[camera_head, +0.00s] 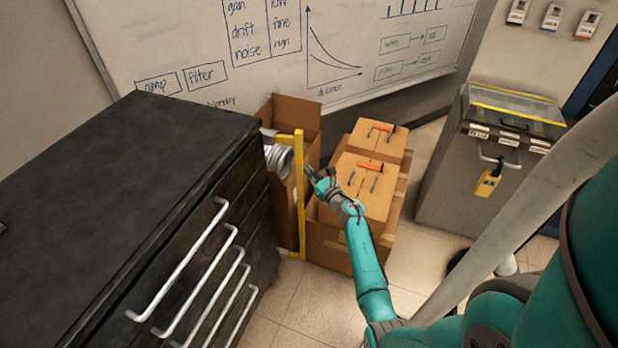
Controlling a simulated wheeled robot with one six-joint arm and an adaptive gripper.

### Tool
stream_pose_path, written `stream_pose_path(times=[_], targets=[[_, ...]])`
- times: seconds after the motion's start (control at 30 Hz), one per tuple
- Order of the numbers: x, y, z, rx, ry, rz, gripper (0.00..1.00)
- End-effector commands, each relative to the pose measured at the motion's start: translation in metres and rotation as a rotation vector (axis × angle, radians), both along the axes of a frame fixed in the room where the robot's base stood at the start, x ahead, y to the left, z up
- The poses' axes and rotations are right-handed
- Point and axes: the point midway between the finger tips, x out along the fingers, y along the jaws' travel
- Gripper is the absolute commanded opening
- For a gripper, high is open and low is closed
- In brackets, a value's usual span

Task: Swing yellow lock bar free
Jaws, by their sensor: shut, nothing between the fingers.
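The yellow lock bar (300,195) stands upright at the far right end of the dark drawer cabinet (110,170). Short yellow arms at its top and bottom reach left toward the cabinet. My gripper (309,171) is shut and empty, just right of the bar's upper half. Its fingertips point left toward the bar; I cannot tell whether they touch it. A roundish light-grey coiled thing (279,160) shows left of the bar, near the cabinet's far corner.
An open cardboard box (291,108) stands behind the bar. Stacked cardboard boxes (345,215) with small tools on top are right of it, below my arm. Cabinet handles (200,282) stick out at front. A grey case (470,190) stands at right. Floor (310,305) is clear in front.

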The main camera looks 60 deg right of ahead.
Motion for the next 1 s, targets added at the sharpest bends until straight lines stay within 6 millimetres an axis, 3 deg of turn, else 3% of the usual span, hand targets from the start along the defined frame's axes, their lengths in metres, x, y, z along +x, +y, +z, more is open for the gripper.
stream_pose_path(times=[0.4, 1.0], targets=[[0.022, -0.018, 0.0, 0.001, 0.0, 0.044, 0.0], [0.027, -0.021, 0.0, 0.0, 0.001, 0.043, 0.0]])
